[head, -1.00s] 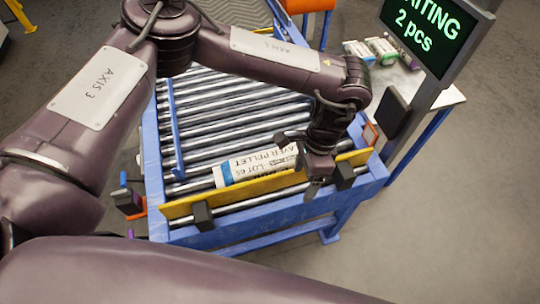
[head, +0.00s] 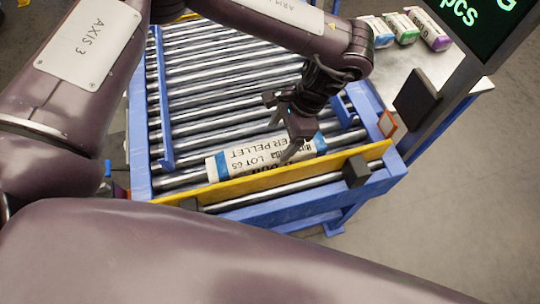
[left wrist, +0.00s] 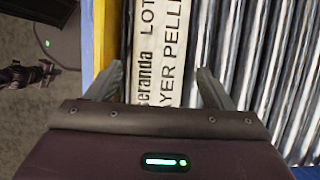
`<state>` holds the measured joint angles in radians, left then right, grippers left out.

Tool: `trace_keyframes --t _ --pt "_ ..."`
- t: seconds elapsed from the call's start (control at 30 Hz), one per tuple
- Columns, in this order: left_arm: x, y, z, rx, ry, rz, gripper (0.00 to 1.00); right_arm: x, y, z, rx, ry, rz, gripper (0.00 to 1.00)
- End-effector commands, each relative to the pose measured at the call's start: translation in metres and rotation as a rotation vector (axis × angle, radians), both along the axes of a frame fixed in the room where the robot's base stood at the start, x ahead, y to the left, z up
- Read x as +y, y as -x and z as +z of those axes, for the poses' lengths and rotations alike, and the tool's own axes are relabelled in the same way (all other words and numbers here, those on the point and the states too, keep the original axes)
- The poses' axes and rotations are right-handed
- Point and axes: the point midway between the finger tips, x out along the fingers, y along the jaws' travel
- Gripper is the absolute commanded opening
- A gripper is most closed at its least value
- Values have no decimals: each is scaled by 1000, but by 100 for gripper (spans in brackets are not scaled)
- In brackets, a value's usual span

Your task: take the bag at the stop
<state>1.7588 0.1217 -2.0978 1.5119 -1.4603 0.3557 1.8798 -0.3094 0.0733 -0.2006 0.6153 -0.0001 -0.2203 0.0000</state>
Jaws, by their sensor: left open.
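The bag (head: 245,158) is a white roll-shaped sack with blue bands and black print. It lies on the rollers along the yellow stop bar (head: 270,174) at the conveyor's near end. My left gripper (head: 281,128) is open just above the right half of the bag and hides part of it. In the left wrist view the bag (left wrist: 158,50) runs between the two spread fingers of my left gripper (left wrist: 158,88), with a gap on each side. The height of the fingertips against the bag is hard to tell.
The roller conveyor (head: 215,68) has a blue frame and a blue guide rail (head: 160,100) at the left. Dark blocks (head: 356,171) stand at the stop bar. A screen on a post (head: 470,25) rises at the right. Several bags (head: 405,27) lie on a pale table behind it.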

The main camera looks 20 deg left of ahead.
Motion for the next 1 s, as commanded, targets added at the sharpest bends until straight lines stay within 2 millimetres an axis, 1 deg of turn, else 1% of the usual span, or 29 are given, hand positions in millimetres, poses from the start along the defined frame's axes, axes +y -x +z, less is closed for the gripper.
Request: trace_keyframes --t 0.07,0.13,0.33,0.4,0.5,0.6,0.7,0.9,1.0 --pt "2 1 -7 3 1 1 75 -2 4 -2 6 2 1 0" --pt "4 3 -13 4 0 2 75 -3 3 -1 4 4 2 0" --pt "11 10 -34 4 2 2 75 -5 -11 3 -15 6 2 0" --pt "13 13 -44 6 1 2 75 -5 -15 5 -21 6 2 0" --pt "17 17 -59 5 1 3 75 -5 -16 6 -22 6 3 0" --pt "21 19 -69 2 2 3 75 -6 -15 5 -22 6 2 0" --pt "22 19 -72 1 1 2 75 -6 -14 5 -20 6 2 0" --pt "22 19 -73 0 1 0 75 -6 -12 5 -17 7 2 0" --pt "22 19 -72 1 1 0 61 -6 -10 5 -15 7 2 0"
